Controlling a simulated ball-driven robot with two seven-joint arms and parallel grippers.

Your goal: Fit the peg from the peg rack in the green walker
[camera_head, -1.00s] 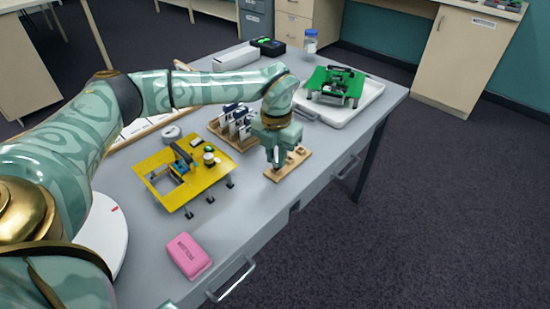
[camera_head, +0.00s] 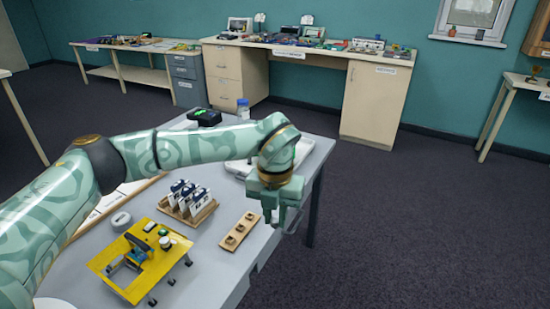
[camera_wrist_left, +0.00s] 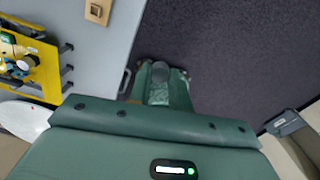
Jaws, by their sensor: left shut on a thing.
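My left gripper (camera_head: 276,217) is shut, fingers down, in the air just right of the peg rack and near the table's right edge. In the left wrist view, a grey rounded end (camera_wrist_left: 160,70) shows at the fingers; I take it as the peg, though its shape is mostly hidden. The peg rack (camera_head: 238,232) is a small wooden strip with several square holders; one end of it also shows in the wrist view (camera_wrist_left: 97,12). The green walker is hidden behind my arm in the head view; only part of its white tray (camera_head: 238,169) shows.
A grey oval thing (camera_head: 120,220), a black box (camera_head: 204,117) and a blue-capped jar (camera_head: 243,109) are also on the table. Dark carpet lies to the right.

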